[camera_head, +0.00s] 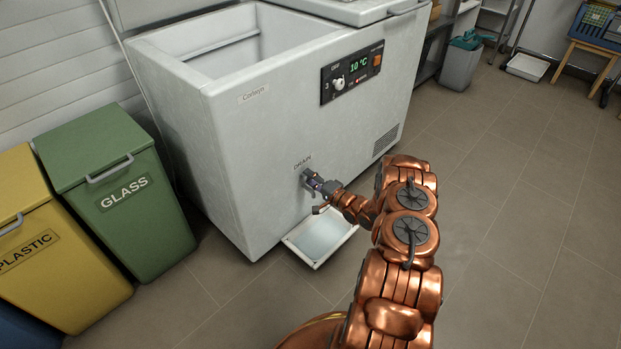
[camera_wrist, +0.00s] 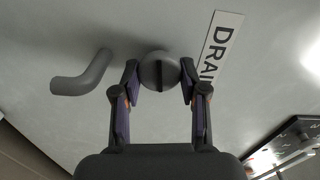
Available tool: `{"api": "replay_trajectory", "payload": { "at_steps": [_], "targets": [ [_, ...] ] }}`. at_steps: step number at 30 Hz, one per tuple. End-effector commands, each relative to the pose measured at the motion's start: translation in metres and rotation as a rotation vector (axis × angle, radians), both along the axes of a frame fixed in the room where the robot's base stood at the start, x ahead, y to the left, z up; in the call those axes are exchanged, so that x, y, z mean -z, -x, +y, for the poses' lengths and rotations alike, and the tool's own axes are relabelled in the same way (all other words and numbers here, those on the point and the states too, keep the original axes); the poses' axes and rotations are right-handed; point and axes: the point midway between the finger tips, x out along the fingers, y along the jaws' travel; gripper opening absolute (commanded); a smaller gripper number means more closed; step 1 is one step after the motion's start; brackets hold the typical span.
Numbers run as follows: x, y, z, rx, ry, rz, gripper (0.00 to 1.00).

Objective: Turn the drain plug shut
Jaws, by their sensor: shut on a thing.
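The drain plug (camera_wrist: 160,72) is a round grey knob with a dark slot across its face, on the front wall of the white chest freezer (camera_head: 240,150). My gripper (camera_wrist: 160,80) has one finger on each side of the plug and is shut on it. In the wrist view the slot runs up and down the picture. In the head view my gripper (camera_head: 314,182) is at the freezer's front, just below the DRAIN label (camera_head: 302,163), and hides the plug. A bent grey spout (camera_wrist: 82,76) sticks out beside the plug.
A shallow white tray (camera_head: 342,240) lies on the floor below the drain. A green GLASS bin (camera_head: 120,190) and a yellow PLASTIC bin (camera_head: 60,260) stand left of the freezer. A control panel (camera_head: 351,74) sits higher on the freezer.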

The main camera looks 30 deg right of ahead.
Motion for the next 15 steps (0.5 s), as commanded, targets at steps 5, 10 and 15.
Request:
{"api": "replay_trajectory", "payload": {
  "at_steps": [5,10,15],
  "targets": [
    [0.0021,0.0010,0.0014,-0.003,-0.084,0.023,0.08],
    [0.0025,0.0010,0.0016,-0.003,-0.130,0.034,0.08],
    [0.0025,0.0010,0.0015,-0.003,-0.147,0.038,0.08]
  ]
}}
